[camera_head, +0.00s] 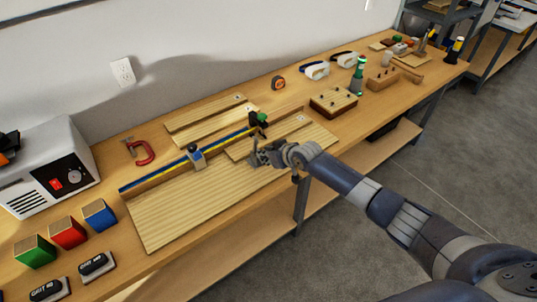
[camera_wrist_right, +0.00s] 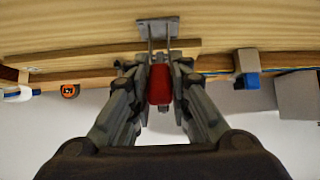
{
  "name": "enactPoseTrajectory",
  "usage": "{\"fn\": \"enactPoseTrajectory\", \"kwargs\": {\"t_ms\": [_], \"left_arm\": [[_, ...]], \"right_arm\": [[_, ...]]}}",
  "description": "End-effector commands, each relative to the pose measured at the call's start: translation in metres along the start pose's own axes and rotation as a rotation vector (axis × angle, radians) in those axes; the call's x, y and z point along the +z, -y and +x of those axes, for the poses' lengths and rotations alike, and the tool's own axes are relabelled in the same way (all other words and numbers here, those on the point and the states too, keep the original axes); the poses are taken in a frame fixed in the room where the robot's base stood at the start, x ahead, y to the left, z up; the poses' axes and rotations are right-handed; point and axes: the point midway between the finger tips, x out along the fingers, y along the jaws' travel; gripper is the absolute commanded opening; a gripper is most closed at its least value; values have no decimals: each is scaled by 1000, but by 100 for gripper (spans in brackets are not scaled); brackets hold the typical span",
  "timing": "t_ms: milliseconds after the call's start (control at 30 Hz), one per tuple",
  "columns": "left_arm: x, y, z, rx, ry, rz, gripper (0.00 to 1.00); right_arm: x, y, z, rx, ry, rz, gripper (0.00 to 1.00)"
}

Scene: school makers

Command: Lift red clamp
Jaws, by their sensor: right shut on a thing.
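My right gripper (camera_wrist_right: 160,85) is shut on a red clamp (camera_wrist_right: 159,85), whose red part sits between the fingers in the right wrist view. Grey metal rods run from it to a flat grey plate (camera_wrist_right: 158,27) in front of wood; I cannot tell whether the plate touches it. In the head view my right gripper (camera_head: 265,154) is over the front edge of the pale boards and hides most of what it holds. A separate red C-clamp (camera_head: 142,153) lies on the bench at the left, apart from the gripper. My left gripper is not in view.
A long blue and yellow bar clamp (camera_head: 160,175) lies across the pale boards (camera_head: 185,215). An orange tape measure (camera_head: 278,83) and a green bottle (camera_head: 358,75) stand farther back. Coloured blocks (camera_head: 68,232) and a grey machine (camera_head: 48,165) are at the left.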

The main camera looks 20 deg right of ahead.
Motion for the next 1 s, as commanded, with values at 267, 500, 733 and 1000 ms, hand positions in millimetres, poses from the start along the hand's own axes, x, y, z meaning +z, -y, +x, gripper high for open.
{"fn": "enactPoseTrajectory", "kwargs": {"t_ms": [267, 500, 733, 1000], "left_arm": [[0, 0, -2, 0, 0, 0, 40], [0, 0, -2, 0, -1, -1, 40], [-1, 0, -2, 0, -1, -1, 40], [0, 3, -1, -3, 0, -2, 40]], "right_arm": [[-2, 0, 0, 0, 19, 1, 0], [-2, 0, 0, 0, 17, 0, 0], [-2, 0, 0, 0, 17, 0, 38], [-1, 0, -2, 0, 17, 0, 38]]}}
